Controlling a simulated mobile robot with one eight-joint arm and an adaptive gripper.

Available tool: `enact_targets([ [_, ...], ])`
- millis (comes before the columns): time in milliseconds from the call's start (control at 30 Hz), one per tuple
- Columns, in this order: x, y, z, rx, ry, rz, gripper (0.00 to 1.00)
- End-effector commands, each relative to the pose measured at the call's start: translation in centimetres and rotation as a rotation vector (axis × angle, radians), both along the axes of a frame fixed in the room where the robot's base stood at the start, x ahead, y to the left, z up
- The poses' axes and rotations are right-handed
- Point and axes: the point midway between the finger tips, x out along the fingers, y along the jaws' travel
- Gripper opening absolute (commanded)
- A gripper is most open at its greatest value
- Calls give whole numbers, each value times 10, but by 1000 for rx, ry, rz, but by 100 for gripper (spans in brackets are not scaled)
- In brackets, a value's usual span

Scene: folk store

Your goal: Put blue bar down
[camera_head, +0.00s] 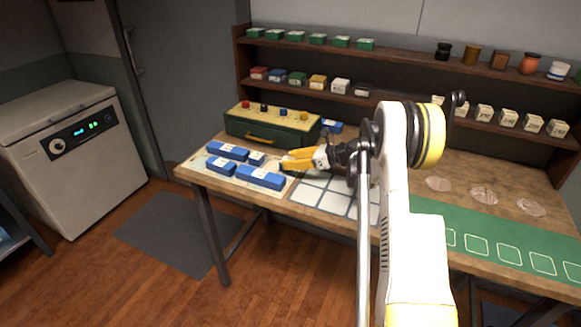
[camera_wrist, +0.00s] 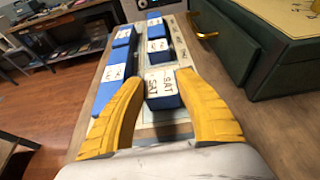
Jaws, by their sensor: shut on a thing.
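My gripper (camera_head: 284,160) reaches left over the near-left part of the workbench, beside a group of blue bars. In the wrist view its two yellow fingers (camera_wrist: 158,85) are closed on the sides of a blue bar (camera_wrist: 163,88) with white "SAT" labels. This bar is mostly hidden by the fingers in the head view. I cannot tell whether its underside touches the pale board below it. A long blue bar (camera_head: 260,177) lies close by on the near side; it also shows in the wrist view (camera_wrist: 109,82). A short blue bar (camera_wrist: 158,50) lies just beyond the held one.
More blue bars (camera_head: 228,150) lie on the pale board (camera_head: 201,166). A green box (camera_head: 270,130) with a yellow top stands behind, and another blue bar (camera_head: 332,127) lies right of it. White squares (camera_head: 322,197) and a green mat (camera_head: 480,240) lie to the right. Shelves rise behind.

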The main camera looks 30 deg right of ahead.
Motion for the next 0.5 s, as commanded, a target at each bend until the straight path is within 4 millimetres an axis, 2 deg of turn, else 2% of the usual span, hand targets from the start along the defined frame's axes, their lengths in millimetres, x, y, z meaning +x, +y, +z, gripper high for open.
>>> enact_targets([
  [33, 0, 0, -12, 0, 0, 0, 13],
  [100, 0, 0, -16, 0, 0, 0, 13],
  [467, 0, 0, -19, 0, 0, 0, 13],
  [500, 0, 0, -18, 0, 0, 0, 52],
])
